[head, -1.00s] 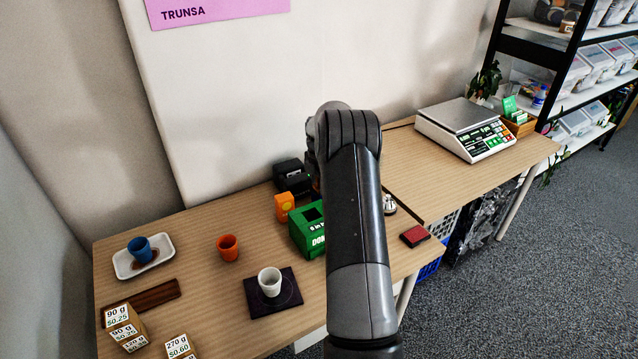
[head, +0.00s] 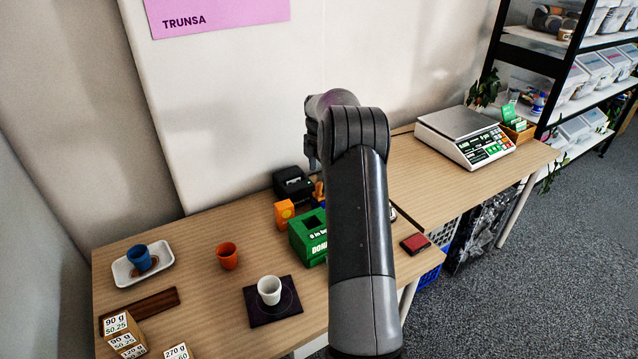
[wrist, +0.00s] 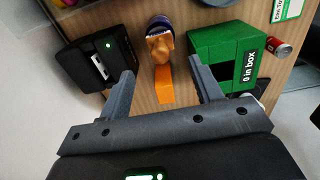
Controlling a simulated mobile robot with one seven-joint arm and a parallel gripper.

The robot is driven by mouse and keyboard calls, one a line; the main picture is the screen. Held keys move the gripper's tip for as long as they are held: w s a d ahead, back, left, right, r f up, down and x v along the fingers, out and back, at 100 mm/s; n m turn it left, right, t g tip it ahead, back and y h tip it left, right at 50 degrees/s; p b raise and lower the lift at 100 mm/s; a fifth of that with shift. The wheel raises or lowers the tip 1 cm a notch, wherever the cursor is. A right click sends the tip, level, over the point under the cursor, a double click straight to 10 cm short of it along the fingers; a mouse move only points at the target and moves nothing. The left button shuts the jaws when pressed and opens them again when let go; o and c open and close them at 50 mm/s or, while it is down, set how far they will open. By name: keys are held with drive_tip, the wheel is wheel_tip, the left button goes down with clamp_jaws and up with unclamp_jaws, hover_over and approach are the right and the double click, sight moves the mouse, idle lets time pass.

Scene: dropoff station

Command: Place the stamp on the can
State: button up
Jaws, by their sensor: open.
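The stamp (wrist: 159,42) stands in the wrist view with a brown, rounded handle and a dark purple part at its far end. It also shows in the head view (head: 318,191), partly hidden, right of the black device. My gripper (wrist: 161,74) is open and empty. In the wrist view its fingers are spread to either side, with the stamp just beyond the gap between them, not gripped. A small red can (wrist: 281,47) lies at the right of the wrist view, beside the green box. In the head view I cannot make out the can; my arm covers that area.
An orange box (head: 284,214) and a green donation box (head: 306,243) stand close by, with a black device (head: 292,184) behind. A red pad (head: 415,243) lies right of my arm. Cups and a tray (head: 121,271) are left; a scale (head: 466,137) is right.

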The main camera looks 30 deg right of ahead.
sight(319, 183)
wheel_tip(319, 183, up, 3)
drive_tip(key=shift+r, duration=0.1)
drive_tip(key=s+a+r+m+t+h, duration=0.1)
drive_tip(key=s+a+r+m, duration=0.3)
drive_tip(key=s+a+r, duration=0.4)
drive_tip(key=s+a+r+m+t, duration=0.1)
drive_tip(key=s+a+r+m, duration=0.3)
drive_tip(key=a+r, duration=0.55)
drive_tip(key=s+a+f+m+t, duration=0.1)
drive_tip(key=s+a+m, duration=0.2)
drive_tip(key=s, duration=0.6)
drive_tip(key=s+a+f+m+t, duration=0.1)
drive_tip(key=s+a+m, duration=0.2)
drive_tip(key=s, duration=0.6)
drive_tip(key=s+a+f+m+t+y, duration=0.1)
drive_tip(key=s+a+m, duration=0.3)
drive_tip(key=s+a, duration=0.3)
drive_tip(key=s, duration=0.3)
drive_tip(key=shift+t, duration=0.3)
drive_tip(key=shift+o, duration=0.2)
